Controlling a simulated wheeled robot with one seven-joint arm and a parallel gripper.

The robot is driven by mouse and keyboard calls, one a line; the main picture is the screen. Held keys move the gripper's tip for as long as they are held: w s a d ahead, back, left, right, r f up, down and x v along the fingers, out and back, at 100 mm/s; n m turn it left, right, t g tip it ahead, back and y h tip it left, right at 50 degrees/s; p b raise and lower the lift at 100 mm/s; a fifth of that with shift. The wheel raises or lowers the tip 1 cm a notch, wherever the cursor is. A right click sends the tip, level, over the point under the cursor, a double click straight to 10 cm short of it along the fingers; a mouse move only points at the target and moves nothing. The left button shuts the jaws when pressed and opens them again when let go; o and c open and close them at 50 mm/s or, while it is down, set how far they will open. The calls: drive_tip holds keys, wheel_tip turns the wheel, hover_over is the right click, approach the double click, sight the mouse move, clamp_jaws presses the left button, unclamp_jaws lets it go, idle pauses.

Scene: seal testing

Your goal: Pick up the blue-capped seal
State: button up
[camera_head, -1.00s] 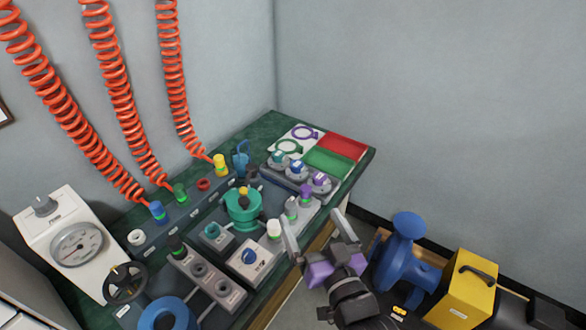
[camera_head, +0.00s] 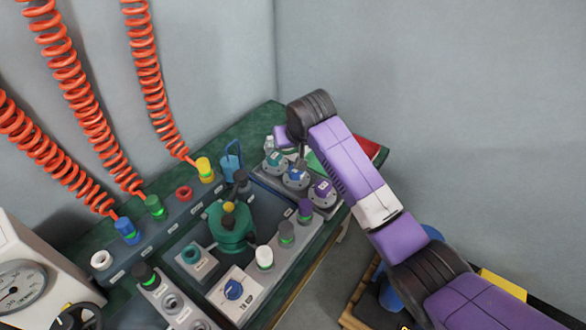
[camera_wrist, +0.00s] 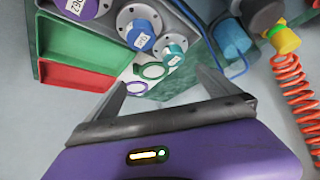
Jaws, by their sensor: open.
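The blue-capped seal (camera_head: 295,174) is the middle one of three grey flanged seals in a row on the bench, between a teal-capped seal (camera_head: 274,159) and a purple-capped seal (camera_head: 323,188). In the wrist view the blue-capped seal (camera_wrist: 141,36) stands beyond my fingertips, with the teal-capped seal (camera_wrist: 174,49) at its right and the purple-capped seal (camera_wrist: 80,5) at its left. My gripper (camera_wrist: 159,75) is open and empty. It is above the bench by the seal row, apart from the blue-capped seal. In the head view my wrist and arm hide much of the gripper.
A green tray area (camera_wrist: 103,58) and a red one (camera_wrist: 70,80) lie left of the seals in the wrist view. Ring outlines (camera_wrist: 152,70) lie near my fingertips. A blue fitting (camera_wrist: 230,38) stands at the right, with an orange coiled hose (camera_wrist: 292,92) beyond it.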

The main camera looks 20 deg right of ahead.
sight(296, 172)
drive_tip(key=s+f+g, duration=0.1)
drive_tip(key=f, duration=0.1)
drive_tip(key=s+d+f+g, duration=0.1)
drive_tip(key=s+f, duration=0.1)
drive_tip(key=shift+s+d+m, duration=0.15)
drive_tip(key=shift+s+m, duration=0.15)
drive_tip(key=shift+m, duration=0.1)
drive_tip(key=shift+f+g, duration=0.25)
drive_tip(key=shift+g, duration=0.05)
drive_tip(key=b+x, duration=0.1)
drive_tip(key=x, duration=0.2)
drive_tip(key=b+x, duration=0.1)
drive_tip(key=x, duration=0.3)
drive_tip(key=shift+w+d, duration=0.15)
drive_tip(key=shift+w, duration=0.15)
drive_tip(key=c, duration=2)
drive_tip(key=shift+r, duration=0.15)
drive_tip(key=shift+c, duration=0.2)
